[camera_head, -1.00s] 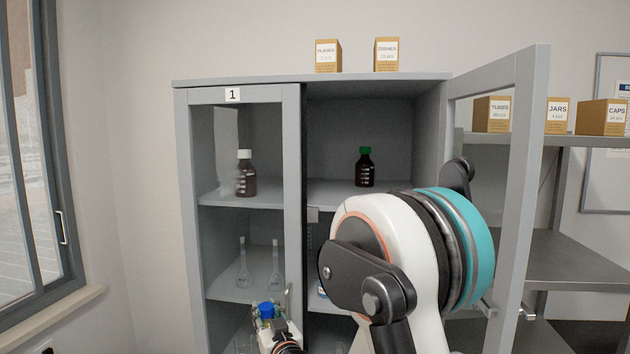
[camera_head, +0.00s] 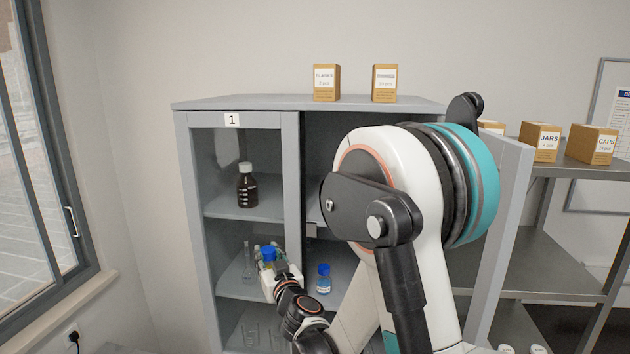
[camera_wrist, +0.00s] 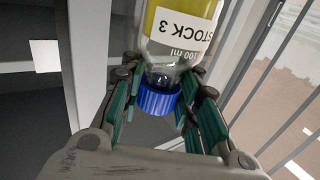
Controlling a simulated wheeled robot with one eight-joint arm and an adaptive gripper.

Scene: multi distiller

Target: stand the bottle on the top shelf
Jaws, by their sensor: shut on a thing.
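My gripper (camera_wrist: 162,82) is shut on a bottle (camera_wrist: 180,35) around its neck and blue cap. The bottle has a clear body, yellow contents and a white label reading "STOCK 3". In the head view only its blue cap (camera_head: 268,254) shows clearly, above my gripper (camera_head: 277,270), in front of the cabinet's left glass door at about middle-shelf height. The top shelf (camera_head: 222,210) of cabinet 1 carries a brown bottle (camera_head: 246,190) with a white cap behind the glass. Its right part is mostly hidden by my arm.
The cabinet's right door (camera_head: 508,200) stands open to the right, beside my arm. Flasks (camera_head: 250,262) and a small blue-capped bottle (camera_head: 323,280) stand on the middle shelf. Boxes (camera_head: 326,83) sit on top of the cabinet. A side rack (camera_head: 560,262) stands at right, a window at left.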

